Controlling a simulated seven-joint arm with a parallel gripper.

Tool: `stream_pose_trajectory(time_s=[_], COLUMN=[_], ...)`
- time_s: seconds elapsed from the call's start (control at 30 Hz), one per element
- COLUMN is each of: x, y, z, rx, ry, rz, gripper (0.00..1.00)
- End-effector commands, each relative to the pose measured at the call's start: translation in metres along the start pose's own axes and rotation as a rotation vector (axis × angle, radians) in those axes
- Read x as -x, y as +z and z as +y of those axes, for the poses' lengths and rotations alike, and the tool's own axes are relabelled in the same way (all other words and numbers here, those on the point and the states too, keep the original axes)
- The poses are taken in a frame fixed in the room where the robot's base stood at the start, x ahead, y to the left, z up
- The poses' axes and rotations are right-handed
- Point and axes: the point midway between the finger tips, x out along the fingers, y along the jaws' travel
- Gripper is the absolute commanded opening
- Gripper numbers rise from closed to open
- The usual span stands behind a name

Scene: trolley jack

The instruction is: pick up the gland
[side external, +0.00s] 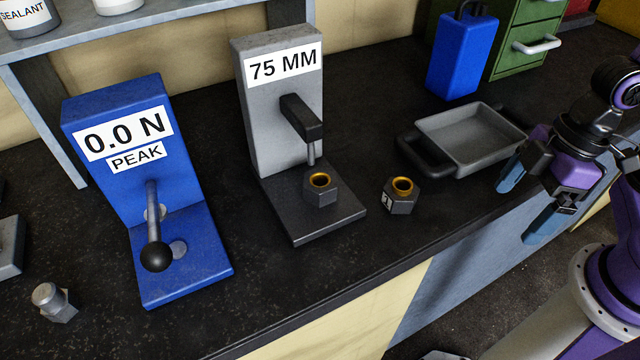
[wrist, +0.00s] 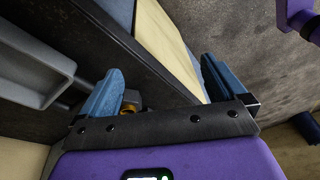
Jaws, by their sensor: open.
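Two dark hexagonal pieces with gold inner rings look like glands. One gland (side external: 400,196) stands upright on the bench with a small white number tag on its side. The other (side external: 320,190) sits on the base of the grey 75 MM gauge, below its probe. My gripper (side external: 528,195) is at the right, near the bench's front edge, right of the tagged gland and apart from it. Its blue fingers are spread and empty. In the wrist view a small gold and dark piece (wrist: 130,104) shows partly behind the left finger; I cannot tell which gland it is.
A grey tray (side external: 470,138) lies between the tagged gland and my gripper, further back. The grey gauge (side external: 275,100) and a blue force tester (side external: 120,140) with a lever stand left. A blue can (side external: 462,55) and green drawers (side external: 525,40) stand behind.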

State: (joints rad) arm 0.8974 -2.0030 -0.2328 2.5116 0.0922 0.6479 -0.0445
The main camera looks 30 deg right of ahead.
Motion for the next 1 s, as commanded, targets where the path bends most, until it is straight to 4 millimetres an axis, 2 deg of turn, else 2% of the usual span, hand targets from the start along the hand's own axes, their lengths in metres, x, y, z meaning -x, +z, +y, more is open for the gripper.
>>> stream_pose_trajectory(time_s=[0.23, 0.5, 0.73, 1.0], x=[-0.02, -0.021, -0.012, -0.012], y=[-0.066, -0.123, -0.145, -0.154], z=[-0.003, 0.022, 0.048, 0.058], rx=[-0.064, -0.153, -0.203, -0.213], ry=[-0.02, 0.081, 0.201, 0.24], rz=[0.307, 0.631, 0.809, 0.857], gripper=[0.98, 0.98, 0.98, 0.98])
